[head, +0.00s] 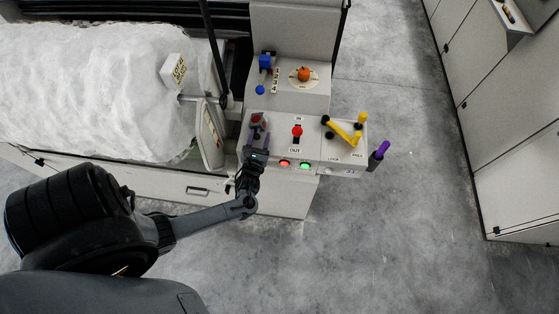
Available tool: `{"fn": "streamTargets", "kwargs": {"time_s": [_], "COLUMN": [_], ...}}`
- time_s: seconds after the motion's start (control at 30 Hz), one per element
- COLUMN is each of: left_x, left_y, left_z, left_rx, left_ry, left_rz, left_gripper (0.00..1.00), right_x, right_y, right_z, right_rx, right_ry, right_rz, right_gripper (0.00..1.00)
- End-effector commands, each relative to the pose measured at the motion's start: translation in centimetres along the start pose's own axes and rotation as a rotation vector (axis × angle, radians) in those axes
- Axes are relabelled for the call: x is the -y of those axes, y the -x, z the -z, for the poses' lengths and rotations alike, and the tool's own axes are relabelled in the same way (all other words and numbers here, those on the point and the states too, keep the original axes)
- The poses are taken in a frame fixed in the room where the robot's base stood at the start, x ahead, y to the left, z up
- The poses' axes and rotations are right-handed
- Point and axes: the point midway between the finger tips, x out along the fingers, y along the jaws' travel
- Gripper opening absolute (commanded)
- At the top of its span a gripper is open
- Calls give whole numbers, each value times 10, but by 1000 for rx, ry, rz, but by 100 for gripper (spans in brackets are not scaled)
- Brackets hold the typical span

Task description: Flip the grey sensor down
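My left gripper (257,139) is over the front left corner of the control panel (320,148). Its two fingers look spread apart. Just beyond the fingertips is a small grey part with a dark red top (256,121); it may be the grey sensor, but it is too small to be sure. I cannot tell whether the fingers touch it. The gripper partly hides the panel there. My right gripper is not in view.
The panel carries a red knob (297,131), a yellow lever (345,131) and a purple-tipped handle (379,152). Behind are an orange knob (304,74) and a blue lever (265,62). White fibre (90,90) lies left. Floor at right is clear.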

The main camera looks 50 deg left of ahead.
Motion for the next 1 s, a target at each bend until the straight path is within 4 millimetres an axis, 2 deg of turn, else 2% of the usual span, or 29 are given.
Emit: {"fn": "streamTargets", "kwargs": {"time_s": [0.07, 0.13, 0.3, 0.6, 0.7, 1.0], "left_x": [4, 3, 2, 2, 5, 24], "left_y": [0, 16, 50, 109, 108, 110], "left_z": [9, 3, 2, 2, -26, -78], "left_rx": [-4, -8, -7, -6, -54, -246], "left_ry": [-87, -95, -91, -90, 21, 402], "left_rz": [2, 2, 1, 1, 10, 38], "left_gripper": [50, 50, 50, 50, 50, 50], "right_x": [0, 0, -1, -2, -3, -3], "right_y": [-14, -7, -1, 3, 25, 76], "right_z": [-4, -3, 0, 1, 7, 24], "right_rx": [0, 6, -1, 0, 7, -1], "right_ry": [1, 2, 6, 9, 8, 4], "right_rz": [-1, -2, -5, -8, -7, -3], "right_gripper": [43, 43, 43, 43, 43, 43]}}
